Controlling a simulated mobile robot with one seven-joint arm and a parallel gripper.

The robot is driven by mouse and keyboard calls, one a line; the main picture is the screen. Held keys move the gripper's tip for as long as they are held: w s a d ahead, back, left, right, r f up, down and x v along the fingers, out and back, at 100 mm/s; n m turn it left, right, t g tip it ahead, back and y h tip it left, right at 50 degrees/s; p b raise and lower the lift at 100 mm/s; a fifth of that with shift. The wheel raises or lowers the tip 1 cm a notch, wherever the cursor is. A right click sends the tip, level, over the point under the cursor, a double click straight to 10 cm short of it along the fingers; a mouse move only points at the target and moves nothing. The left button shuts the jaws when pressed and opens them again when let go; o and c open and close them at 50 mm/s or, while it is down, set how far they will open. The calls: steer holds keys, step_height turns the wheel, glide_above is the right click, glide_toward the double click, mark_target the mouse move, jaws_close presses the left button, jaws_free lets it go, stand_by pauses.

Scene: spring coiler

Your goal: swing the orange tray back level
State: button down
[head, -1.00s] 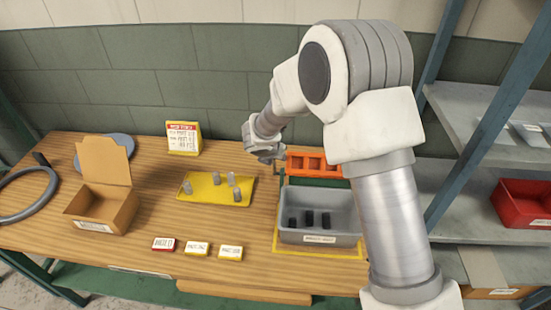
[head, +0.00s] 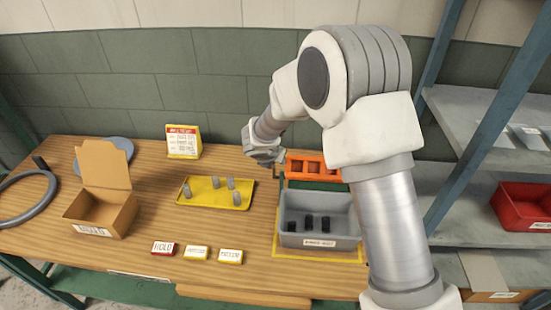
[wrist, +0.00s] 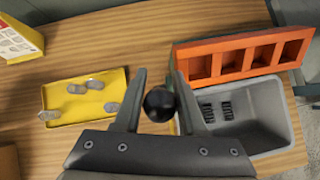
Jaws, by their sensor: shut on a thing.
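The orange tray (head: 312,166), a row of open compartments, stands behind the grey bin (head: 345,243). Its openings face the bin side, so it looks tipped; the exact angle is hard to tell. Its compartments look empty in the wrist view (wrist: 242,55). My gripper (head: 268,158) is at the tray's left end. In the wrist view my gripper (wrist: 160,88) has its fingers on either side of a round black knob (wrist: 159,104) and is shut on it. The link from knob to tray is hidden. Several dark springs (head: 308,222) lie or stand in the grey bin.
A yellow tray (head: 213,200) with several grey cylinders lies left of my gripper. An open cardboard box (head: 100,212) and small label blocks (head: 196,253) are further left and in front. A blue shelf post (head: 487,130) and a red bin (head: 520,208) stand at right.

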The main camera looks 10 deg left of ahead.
steer(key=shift+s+f, duration=0.2)
steer(key=shift+f, duration=0.15)
steer(key=c, duration=0.8)
jaws_free()
steer(key=o, duration=0.3)
steer(key=shift+w, duration=0.15)
steer(key=shift+r, duration=0.35)
steer(key=v, duration=1.7)
